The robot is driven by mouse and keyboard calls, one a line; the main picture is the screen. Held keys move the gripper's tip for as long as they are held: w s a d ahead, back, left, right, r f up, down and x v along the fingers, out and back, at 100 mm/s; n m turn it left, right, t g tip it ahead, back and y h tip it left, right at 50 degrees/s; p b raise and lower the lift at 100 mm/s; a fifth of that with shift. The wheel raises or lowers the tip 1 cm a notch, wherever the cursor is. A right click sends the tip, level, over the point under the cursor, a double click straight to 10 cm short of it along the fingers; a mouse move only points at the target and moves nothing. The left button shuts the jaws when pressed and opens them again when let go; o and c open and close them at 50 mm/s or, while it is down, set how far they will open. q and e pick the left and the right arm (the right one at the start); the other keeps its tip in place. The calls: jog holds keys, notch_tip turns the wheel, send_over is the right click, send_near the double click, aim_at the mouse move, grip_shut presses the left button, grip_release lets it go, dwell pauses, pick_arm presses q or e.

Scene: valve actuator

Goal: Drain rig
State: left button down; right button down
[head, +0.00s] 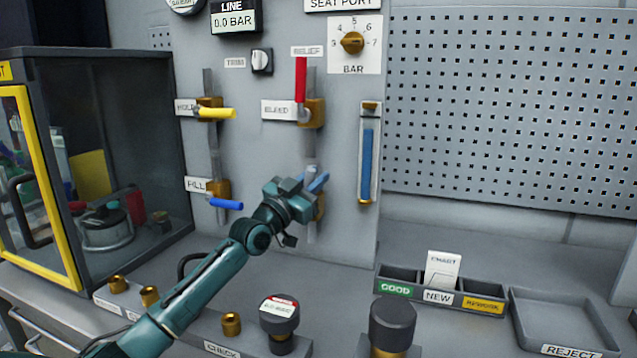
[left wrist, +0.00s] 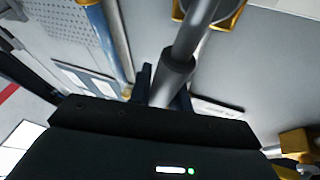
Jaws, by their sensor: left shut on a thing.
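My left gripper (head: 316,184) is at the lower right valve on the panel, shut on a grey valve handle. In the left wrist view, the grey handle (left wrist: 174,78) runs between the dark fingers. The brass valve body (head: 320,208) is partly hidden behind the gripper, and no label shows. Above it, the red BLEED handle (head: 301,78) points up. The yellow HOLD handle (head: 217,113) and blue FILL handle (head: 226,204) lie roughly sideways. The LINE display (head: 234,19) reads 0.0 BAR. The sight tube (head: 368,155) shows a tall blue column. My right gripper is out of view.
A yellow-framed cabinet (head: 57,190) stands at the left. A sorting bin (head: 440,281) and REJECT tray (head: 560,315) are at the right.

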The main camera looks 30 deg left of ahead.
pick_arm(q)
jog(key=shift+a, duration=0.15)
dwell(0.3)
jog(key=c, duration=1.4)
grip_release()
jog(key=shift+o, duration=0.5)
jog(key=shift+r, duration=0.1)
